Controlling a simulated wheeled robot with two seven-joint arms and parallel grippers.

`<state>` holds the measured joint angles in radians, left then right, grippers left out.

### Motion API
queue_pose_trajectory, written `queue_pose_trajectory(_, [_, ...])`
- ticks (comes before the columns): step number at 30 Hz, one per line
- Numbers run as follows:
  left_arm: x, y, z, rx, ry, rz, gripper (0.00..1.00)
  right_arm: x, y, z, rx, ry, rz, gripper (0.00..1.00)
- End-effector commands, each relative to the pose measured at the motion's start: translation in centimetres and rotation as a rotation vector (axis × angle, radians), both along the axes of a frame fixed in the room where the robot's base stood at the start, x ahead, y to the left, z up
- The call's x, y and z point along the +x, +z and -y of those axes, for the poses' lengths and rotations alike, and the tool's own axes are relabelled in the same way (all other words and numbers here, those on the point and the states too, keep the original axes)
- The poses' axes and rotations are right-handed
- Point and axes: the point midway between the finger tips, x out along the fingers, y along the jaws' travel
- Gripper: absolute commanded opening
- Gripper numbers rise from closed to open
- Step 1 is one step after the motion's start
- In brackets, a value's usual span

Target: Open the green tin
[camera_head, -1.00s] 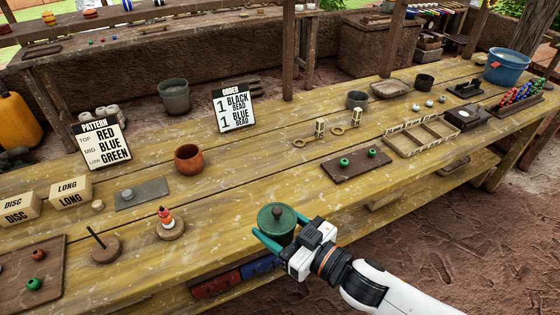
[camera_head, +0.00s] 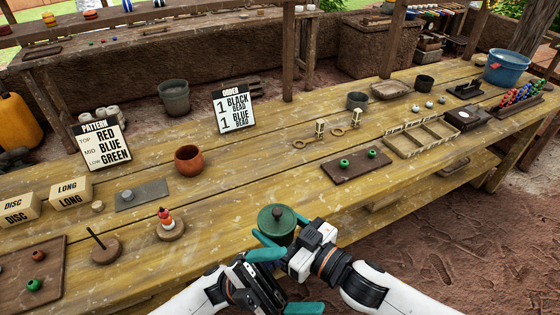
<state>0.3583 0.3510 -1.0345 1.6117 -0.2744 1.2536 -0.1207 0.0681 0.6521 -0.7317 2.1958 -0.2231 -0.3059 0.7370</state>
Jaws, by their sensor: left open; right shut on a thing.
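The green tin (camera_head: 277,224) stands upright near the front edge of the wooden table in the head view. Its round lid (camera_head: 277,213), with a small knob, is on top. My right gripper (camera_head: 280,237) is shut on the tin, with its teal fingers around the body below the lid. My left gripper (camera_head: 287,281) is open and empty in front of the table edge, just below and left of the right gripper.
A peg base (camera_head: 106,250) and a stacked bead figure (camera_head: 165,220) stand to the left. An orange-brown cup (camera_head: 188,160) is behind left. A dark board (camera_head: 357,167) with green beads lies to the right. The table around the tin's back is clear.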

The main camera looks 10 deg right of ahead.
Motion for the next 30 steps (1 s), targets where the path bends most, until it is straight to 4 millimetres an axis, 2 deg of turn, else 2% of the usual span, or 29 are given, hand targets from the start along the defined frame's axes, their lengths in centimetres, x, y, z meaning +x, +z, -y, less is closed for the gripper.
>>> queue_pose_trajectory(1, [1.0,2.3,-0.8,0.001,-0.019,0.093,0.95,0.0,0.0,0.0,0.001,0.000,0.001,0.21])
queue_pose_trajectory(3, [1.9,5.2,-1.9,0.004,-0.046,0.204,0.95,0.0,0.0,0.0,0.001,0.000,0.001,0.21])
queue_pose_trajectory(7, [2.5,10.3,-3.7,0.022,-0.096,0.414,0.95,0.0,0.0,0.0,0.001,0.000,0.001,0.21])
queue_pose_trajectory(9, [2.2,12.0,-3.8,0.027,-0.115,0.562,0.95,0.0,0.0,0.0,0.001,0.000,0.001,0.21])
queue_pose_trajectory(14, [1.3,11.4,-1.2,-0.023,-0.145,1.058,0.95,0.0,0.0,0.0,0.000,0.000,0.000,0.21])
queue_pose_trajectory(19, [2.2,10.1,0.5,-0.119,-0.255,1.577,0.95,0.0,0.0,0.0,0.000,0.000,0.000,0.21])
queue_pose_trajectory(24, [5.0,9.6,1.1,-0.247,-0.474,2.052,0.95,0.0,0.0,0.0,0.001,0.000,0.001,0.21])
queue_pose_trajectory(30, [9.4,10.9,0.9,-0.385,-0.828,2.444,0.95,0.0,0.0,0.0,0.001,0.000,0.001,0.21])
